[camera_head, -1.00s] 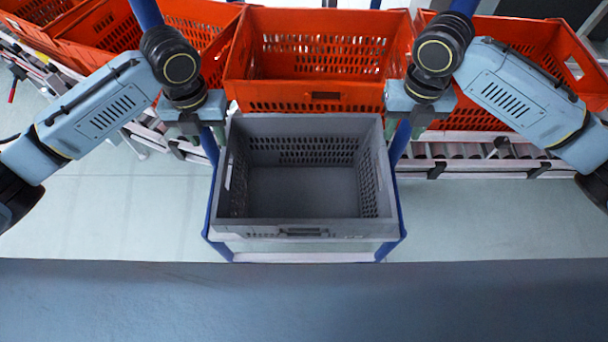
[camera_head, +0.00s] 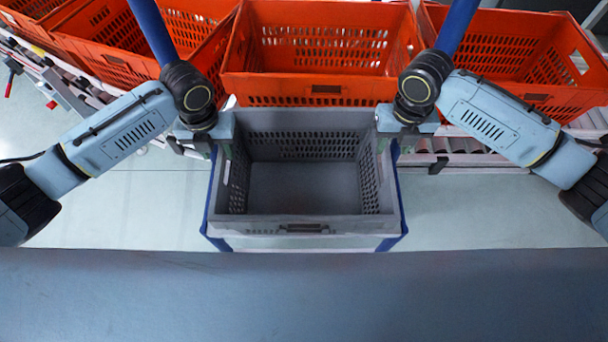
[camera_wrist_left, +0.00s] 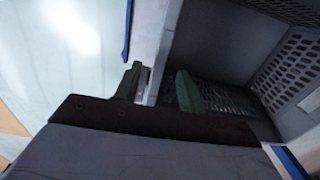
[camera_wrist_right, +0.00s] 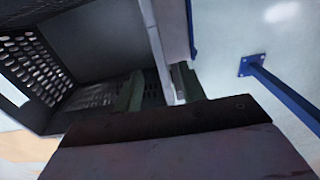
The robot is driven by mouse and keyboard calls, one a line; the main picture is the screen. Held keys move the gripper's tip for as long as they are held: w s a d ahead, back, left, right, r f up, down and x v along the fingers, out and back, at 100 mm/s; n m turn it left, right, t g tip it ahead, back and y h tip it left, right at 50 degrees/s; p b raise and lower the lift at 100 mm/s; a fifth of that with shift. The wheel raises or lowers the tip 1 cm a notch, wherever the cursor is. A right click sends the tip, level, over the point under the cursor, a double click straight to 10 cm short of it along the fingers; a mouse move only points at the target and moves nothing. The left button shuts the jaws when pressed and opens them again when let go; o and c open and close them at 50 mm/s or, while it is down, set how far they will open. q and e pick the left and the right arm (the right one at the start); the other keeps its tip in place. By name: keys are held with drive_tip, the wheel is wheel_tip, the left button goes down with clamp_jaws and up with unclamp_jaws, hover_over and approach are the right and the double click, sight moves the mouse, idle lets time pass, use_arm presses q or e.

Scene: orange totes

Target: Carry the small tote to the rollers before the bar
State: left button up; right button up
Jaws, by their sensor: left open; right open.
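The small tote is the grey, empty one (camera_head: 304,222), upright on a stand with blue legs (camera_head: 220,243) in the head view. My left gripper (camera_head: 216,150) is open at the tote's left wall. In the left wrist view its green fingers (camera_wrist_left: 158,85) sit on either side of the wall rim (camera_wrist_left: 160,60). My right gripper (camera_head: 392,148) is open at the right wall. In the right wrist view its fingers (camera_wrist_right: 166,90) also straddle the rim (camera_wrist_right: 160,45). Whether any finger touches the wall cannot be told.
Large orange totes (camera_head: 320,90) stand in a row behind the grey tote, on a roller conveyor (camera_head: 470,148) partly hidden by them. A dark flat surface (camera_head: 300,295) spans the front. Open floor (camera_head: 120,215) lies to the left and right of the stand.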

sight(220, 158)
use_arm(q)
wheel_tip(220, 158, down, 6)
use_arm(e)
wheel_tip(220, 158, down, 6)
use_arm(q)
clamp_jaws()
use_arm(e)
clamp_jaws()
drive_tip(key=shift+r, duration=0.1)
